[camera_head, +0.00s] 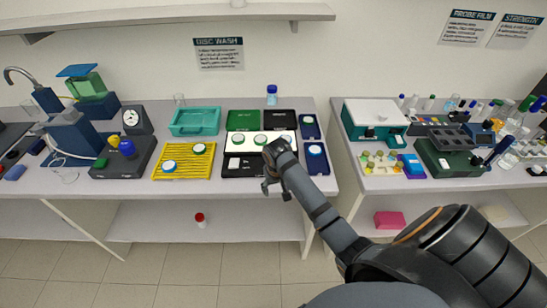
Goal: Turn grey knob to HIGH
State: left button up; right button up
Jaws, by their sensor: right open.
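I cannot clearly pick out a grey knob or read a HIGH mark at this size. A dark unit (110,165) at the left of the near bench has a round dial gauge (131,117), a blue knob (127,148), a green knob (101,162) and a yellow part (113,141). On the right bench, a white and teal box (386,113) has a small knob-like part (370,132) on its front. My right gripper (277,190) is open and empty, over the front edge of the near bench and away from these units. My left gripper is out of view.
The near bench holds a yellow rack (184,175), a teal tray (180,130), a green plate (222,123) and a blue holder (316,159). A dark green device (440,175) stands on the right bench. A gap separates the benches. The wall sign reads DISC WASH.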

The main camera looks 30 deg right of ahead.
jog(key=shift+m, duration=0.7)
jog(key=w, duration=0.1)
jog(key=w+d+r, duration=0.2)
jog(key=w, duration=0.1)
jog(key=shift+d, duration=0.15)
jog(key=shift+m+g, duration=0.4)
jog(key=shift+m, duration=0.3)
jog(key=w+d+r, duration=0.1)
jog(key=w+r, duration=0.1)
jog(key=w+d+r, duration=0.1)
jog(key=w, duration=0.1)
jog(key=shift+d, duration=0.35)
jog(key=shift+w+d+r+m+y, duration=0.6)
jog(key=shift+w+d+r+m, duration=1)
jog(key=shift+r, duration=1.5)
jog(key=shift+n+g, duration=0.3)
jog(key=shift+g, duration=0.1)
jog(key=f, duration=0.3)
jog(key=f+p, duration=0.1)
jog(key=f, duration=0.2)
jog(key=f+p, duration=0.1)
jog(key=f, duration=0.2)
jog(key=shift+w+a+f, duration=0.3)
jog(key=shift+a, duration=0.1)
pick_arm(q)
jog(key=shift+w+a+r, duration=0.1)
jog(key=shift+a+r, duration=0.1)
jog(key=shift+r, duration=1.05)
pick_arm(e)
jog(key=c, duration=1.1)
